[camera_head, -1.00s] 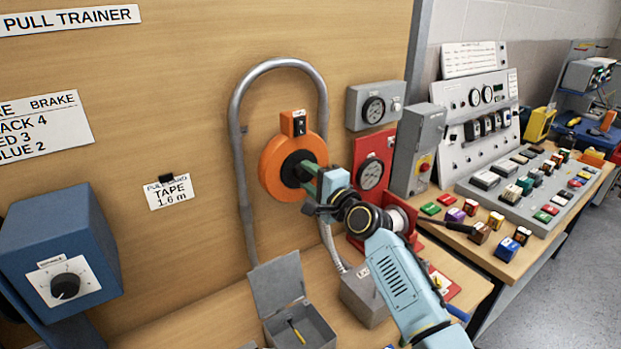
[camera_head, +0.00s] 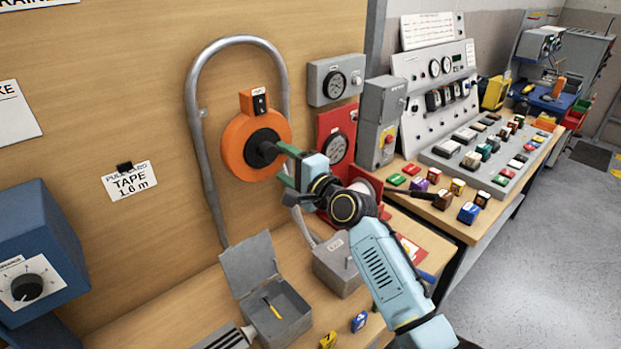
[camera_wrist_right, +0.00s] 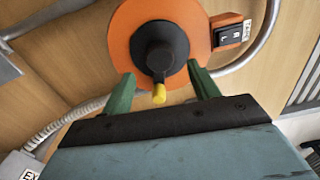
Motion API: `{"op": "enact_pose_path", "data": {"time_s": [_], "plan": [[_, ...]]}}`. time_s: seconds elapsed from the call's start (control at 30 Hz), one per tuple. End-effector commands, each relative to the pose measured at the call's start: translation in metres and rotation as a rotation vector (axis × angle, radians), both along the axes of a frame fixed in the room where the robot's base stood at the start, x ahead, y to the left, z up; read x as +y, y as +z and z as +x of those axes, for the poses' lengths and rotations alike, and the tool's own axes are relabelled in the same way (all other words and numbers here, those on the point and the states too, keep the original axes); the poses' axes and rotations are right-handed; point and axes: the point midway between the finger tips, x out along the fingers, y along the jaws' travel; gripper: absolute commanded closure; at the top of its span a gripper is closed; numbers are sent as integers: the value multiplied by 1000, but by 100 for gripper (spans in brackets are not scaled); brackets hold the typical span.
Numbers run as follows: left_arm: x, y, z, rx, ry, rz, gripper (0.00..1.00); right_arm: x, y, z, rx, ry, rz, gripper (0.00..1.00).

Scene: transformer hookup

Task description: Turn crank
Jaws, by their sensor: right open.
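The crank has a black hub (camera_head: 264,147) on an orange round housing (camera_head: 236,148) mounted on the wooden board. My right gripper (camera_head: 287,166) is in front of the housing, to the right of the hub. My left gripper is not in view.
A grey pipe (camera_head: 203,150) arches around the housing. A red panel with a gauge (camera_head: 336,149) is close behind my right wrist. An open grey box (camera_head: 281,316) and a closed grey box (camera_head: 335,264) stand below. A blue unit (camera_head: 38,245) is at left.

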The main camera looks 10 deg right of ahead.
Motion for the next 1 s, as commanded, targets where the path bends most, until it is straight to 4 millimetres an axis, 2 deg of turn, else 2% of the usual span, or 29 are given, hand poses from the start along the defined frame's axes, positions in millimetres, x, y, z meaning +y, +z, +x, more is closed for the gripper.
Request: {"op": "enact_pose_path", "data": {"time_s": [0.3, 0.5, 1.0], "plan": [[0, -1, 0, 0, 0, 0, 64, -30, -1, -49, -1, -2, -2, 40], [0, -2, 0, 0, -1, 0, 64, -42, -1, -69, 0, -2, -1, 40], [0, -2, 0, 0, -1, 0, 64, -45, -2, -76, 1, -1, -11, 40]]}}
